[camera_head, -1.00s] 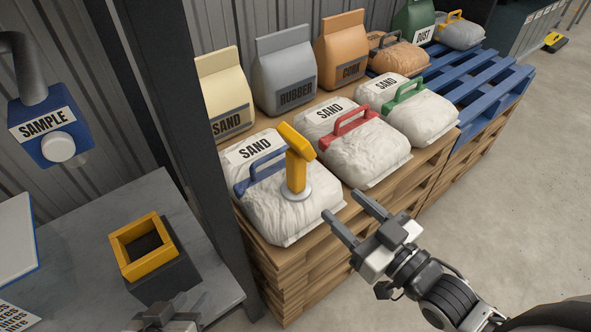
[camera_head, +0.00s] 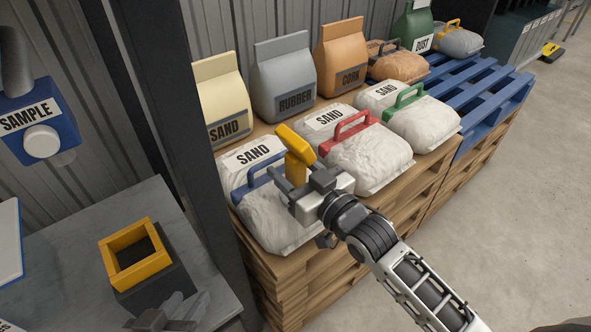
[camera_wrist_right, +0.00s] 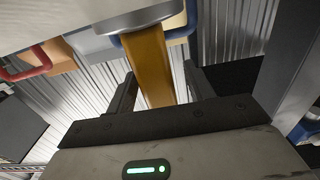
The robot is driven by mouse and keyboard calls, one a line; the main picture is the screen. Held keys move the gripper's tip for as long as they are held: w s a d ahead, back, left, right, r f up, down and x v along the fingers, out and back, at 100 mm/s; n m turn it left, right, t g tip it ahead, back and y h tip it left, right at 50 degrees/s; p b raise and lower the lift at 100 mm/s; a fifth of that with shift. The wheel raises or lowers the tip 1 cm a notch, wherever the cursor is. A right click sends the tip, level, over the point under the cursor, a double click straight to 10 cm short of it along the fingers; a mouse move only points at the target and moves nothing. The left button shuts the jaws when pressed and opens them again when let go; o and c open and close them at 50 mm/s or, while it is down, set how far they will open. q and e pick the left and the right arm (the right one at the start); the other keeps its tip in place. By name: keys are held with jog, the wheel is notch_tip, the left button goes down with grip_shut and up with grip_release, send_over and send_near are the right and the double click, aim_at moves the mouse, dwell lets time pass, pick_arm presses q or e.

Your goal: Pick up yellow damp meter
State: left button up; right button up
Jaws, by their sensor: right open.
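The yellow damp meter (camera_head: 293,146) stands upright on the white sand bag with the blue handle (camera_head: 270,215). Its angled head sticks up above my right gripper (camera_head: 297,183), which hides its lower part in the head view. In the right wrist view the yellow shaft (camera_wrist_right: 150,65) lies between the two open fingers of my right gripper (camera_wrist_right: 160,88), with its round silver base at the top of the picture. I see no clear grip on it.
A sand bag with a red handle (camera_head: 365,158) lies close to the right. Paper bags stand behind. A dark post (camera_head: 170,120) rises left of the wooden pallets. A yellow-rimmed holder (camera_head: 137,252) stands on the bench (camera_head: 60,245).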

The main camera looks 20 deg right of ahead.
jog(key=shift+w+a, duration=0.2)
jog(key=shift+w, duration=0.3)
grip_shut()
jog(key=shift+r, duration=0.1)
